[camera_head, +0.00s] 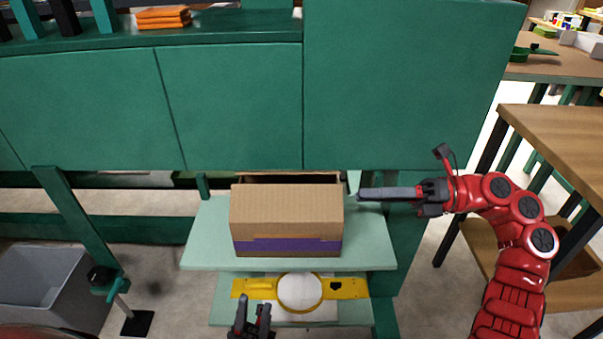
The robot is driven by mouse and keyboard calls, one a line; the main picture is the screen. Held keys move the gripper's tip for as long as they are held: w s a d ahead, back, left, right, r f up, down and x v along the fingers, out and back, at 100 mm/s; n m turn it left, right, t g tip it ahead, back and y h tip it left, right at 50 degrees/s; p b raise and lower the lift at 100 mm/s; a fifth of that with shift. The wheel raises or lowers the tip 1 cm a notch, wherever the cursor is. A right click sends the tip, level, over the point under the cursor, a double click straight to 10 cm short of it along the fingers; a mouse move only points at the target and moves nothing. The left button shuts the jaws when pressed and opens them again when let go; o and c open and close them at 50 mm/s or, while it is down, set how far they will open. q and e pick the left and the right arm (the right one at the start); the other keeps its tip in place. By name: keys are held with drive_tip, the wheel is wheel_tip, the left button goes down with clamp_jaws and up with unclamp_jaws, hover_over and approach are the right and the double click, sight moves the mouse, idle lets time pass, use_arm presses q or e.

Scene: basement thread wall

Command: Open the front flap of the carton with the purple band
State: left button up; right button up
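The brown carton (286,209) with the purple band (287,246) sits on the upper pale green shelf (372,250). A broad cardboard panel slopes down toward me above the band; I cannot tell whether it is the front flap. A dark gap and a cardboard edge show behind it at the carton's back. My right gripper (362,194) is just right of the carton's upper right corner, pointing left, apart from the carton. It is seen side-on, so its opening cannot be told. My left gripper (253,307) is at the bottom edge, below and in front of the carton, open with nothing between its fingers.
A yellow item with a white round disc (299,292) lies on the lower shelf. Green cabinet fronts (235,105) hang close above and behind the carton. A grey bin (42,288) stands at the left, a wooden table (560,135) at the right. The upper shelf is bare beside the carton.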

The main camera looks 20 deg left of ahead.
sight(302, 195)
drive_tip(key=p+x, duration=0.1)
drive_tip(key=x, duration=1.1)
drive_tip(key=shift+a+f, duration=0.1)
drive_tip(key=shift+a, duration=0.25)
clamp_jaws()
idle(0.7)
